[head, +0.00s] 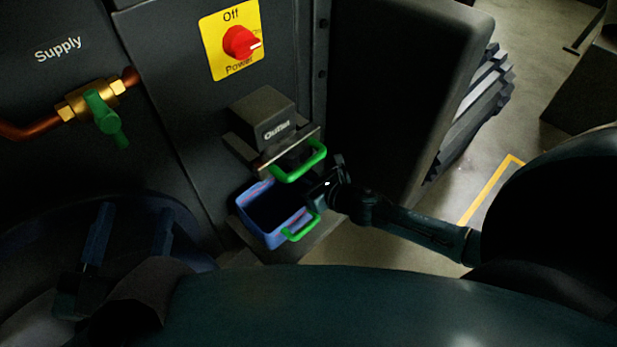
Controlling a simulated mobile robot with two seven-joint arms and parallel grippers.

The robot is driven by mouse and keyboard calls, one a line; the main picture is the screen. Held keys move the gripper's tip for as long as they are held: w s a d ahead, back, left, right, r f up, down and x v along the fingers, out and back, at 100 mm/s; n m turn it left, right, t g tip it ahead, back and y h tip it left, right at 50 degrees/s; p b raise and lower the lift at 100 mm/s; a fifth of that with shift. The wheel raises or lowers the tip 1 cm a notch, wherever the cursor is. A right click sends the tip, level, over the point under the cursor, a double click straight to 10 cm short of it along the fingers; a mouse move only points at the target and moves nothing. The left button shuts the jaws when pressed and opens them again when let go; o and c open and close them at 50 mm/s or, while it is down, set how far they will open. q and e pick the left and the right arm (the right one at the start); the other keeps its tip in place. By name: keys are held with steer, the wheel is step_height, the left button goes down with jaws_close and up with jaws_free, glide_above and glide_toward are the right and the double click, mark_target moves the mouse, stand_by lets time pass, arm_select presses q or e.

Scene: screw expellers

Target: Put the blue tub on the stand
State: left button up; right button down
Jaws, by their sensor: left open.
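The blue tub (258,231) is below the outlet, with its open top facing up and a green handle (301,229) on its near right side. A grey ledge (270,256) that looks like the stand shows under and around the tub; I cannot tell whether the tub rests fully on it. My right gripper (318,192) is at the tub's right rim, close to the green handle. Its fingers are dark and small, so its jaws and any contact are unclear. My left gripper (132,222) is open and empty at the lower left, apart from the tub.
A green supply valve (106,118) is at the left. Open floor (400,262) lies to the right.

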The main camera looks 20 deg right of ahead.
arm_select(q)
steer(key=shift+s, duration=0.1)
arm_select(e)
steer(key=shift+a+r, duration=0.1)
steer(key=c, duration=2)
jaws_free()
steer(key=shift+f, duration=0.2)
steer(key=shift+c, duration=0.2)
steer(key=o, duration=0.4)
arm_select(q)
steer(key=shift+a+r, duration=0.1)
steer(key=shift+r, duration=0.05)
arm_select(e)
steer(key=shift+r, duration=0.1)
steer(key=shift+s+r, duration=0.15)
steer(key=shift+r, duration=0.05)
arm_select(q)
steer(key=p, duration=0.3)
steer(key=shift+a+f+m+y, duration=0.25)
steer(key=shift+f+m+y, duration=0.05)
steer(key=shift+f, duration=0.05)
arm_select(e)
steer(key=v, duration=1.1)
steer(key=shift+s, duration=0.35)
